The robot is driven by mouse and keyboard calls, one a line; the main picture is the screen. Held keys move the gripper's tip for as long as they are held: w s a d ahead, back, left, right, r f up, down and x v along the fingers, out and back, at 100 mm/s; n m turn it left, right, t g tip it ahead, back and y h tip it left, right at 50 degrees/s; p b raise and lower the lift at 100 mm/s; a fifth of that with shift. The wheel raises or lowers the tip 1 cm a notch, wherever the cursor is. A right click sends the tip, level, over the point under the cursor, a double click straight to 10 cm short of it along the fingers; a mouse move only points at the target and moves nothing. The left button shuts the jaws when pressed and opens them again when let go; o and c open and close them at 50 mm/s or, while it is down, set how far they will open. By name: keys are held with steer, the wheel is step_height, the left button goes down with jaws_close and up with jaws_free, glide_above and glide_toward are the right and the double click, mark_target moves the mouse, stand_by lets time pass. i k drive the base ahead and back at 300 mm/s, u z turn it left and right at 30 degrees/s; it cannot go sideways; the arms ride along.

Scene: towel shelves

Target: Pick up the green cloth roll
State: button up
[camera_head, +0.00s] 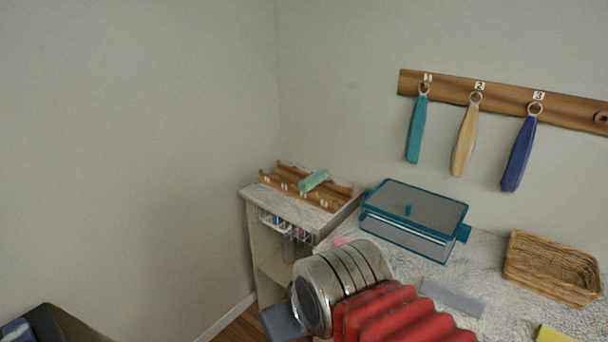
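The green cloth roll (314,180) is pale green and small. It lies across a wooden rack (328,205) on top of the low shelf unit at the back, in the head view. My arm, with a silver joint and red bellows, fills the bottom middle, in front of and below the roll. The fingers of my gripper do not show, so I cannot see whether they hold anything. Nothing of mine visibly touches the roll.
A blue-framed lidded box (413,212), a wicker basket (553,267) and a grey flat piece (452,297) are on the pale counter. A yellow item (553,334) shows at the bottom edge. A wall rail (500,97) carries hanging teal, tan and blue pieces. The left wall is bare.

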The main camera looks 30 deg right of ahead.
mark_target(305, 185)
steer(key=u, duration=0.05)
steer(key=i, duration=0.85)
steer(key=u, duration=1.6)
